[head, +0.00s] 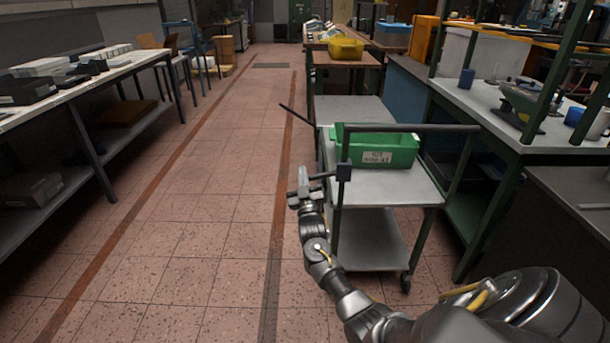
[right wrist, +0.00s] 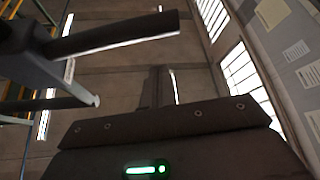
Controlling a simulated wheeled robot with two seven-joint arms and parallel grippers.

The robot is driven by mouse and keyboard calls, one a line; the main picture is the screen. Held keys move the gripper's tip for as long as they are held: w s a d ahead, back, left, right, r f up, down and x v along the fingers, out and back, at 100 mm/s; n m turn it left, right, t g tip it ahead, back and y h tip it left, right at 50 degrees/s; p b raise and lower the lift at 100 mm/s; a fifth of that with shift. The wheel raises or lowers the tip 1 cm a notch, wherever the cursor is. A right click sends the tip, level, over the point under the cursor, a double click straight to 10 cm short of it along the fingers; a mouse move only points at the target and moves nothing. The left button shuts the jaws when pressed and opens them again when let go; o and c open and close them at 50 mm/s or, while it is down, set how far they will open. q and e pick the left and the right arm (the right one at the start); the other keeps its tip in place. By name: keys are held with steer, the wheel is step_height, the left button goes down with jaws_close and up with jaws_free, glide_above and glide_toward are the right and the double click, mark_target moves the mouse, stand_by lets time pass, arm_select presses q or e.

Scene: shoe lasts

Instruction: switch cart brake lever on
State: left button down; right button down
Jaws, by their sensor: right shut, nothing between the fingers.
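A wheeled cart (head: 398,188) with grey shelves and a green frame stands right of centre in the head view. A dark block (head: 344,172) sits at its near left corner, with a short dark bar reaching left towards my right gripper (head: 303,178). My right gripper is shut and empty, just left of this bar; I cannot tell whether they touch. The right wrist view shows a block (right wrist: 28,52) with a thick dark bar (right wrist: 115,36) and a thinner rod, above and left of my shut fingers (right wrist: 155,88). Which bar is the brake lever is unclear. My left gripper is out of view.
A green bin (head: 378,150) stands on the cart's top shelf. A dark rod (head: 297,115) sticks out left at the cart's far end. Workbenches line the right, and a long table (head: 85,82) stands left. The tiled aisle (head: 190,180) between is clear.

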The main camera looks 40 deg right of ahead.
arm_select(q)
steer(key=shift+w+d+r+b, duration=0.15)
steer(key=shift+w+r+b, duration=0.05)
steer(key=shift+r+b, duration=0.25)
arm_select(e)
steer(key=v, duration=1)
steer(key=shift+a, duration=0.2)
steer(key=shift+w, duration=0.1)
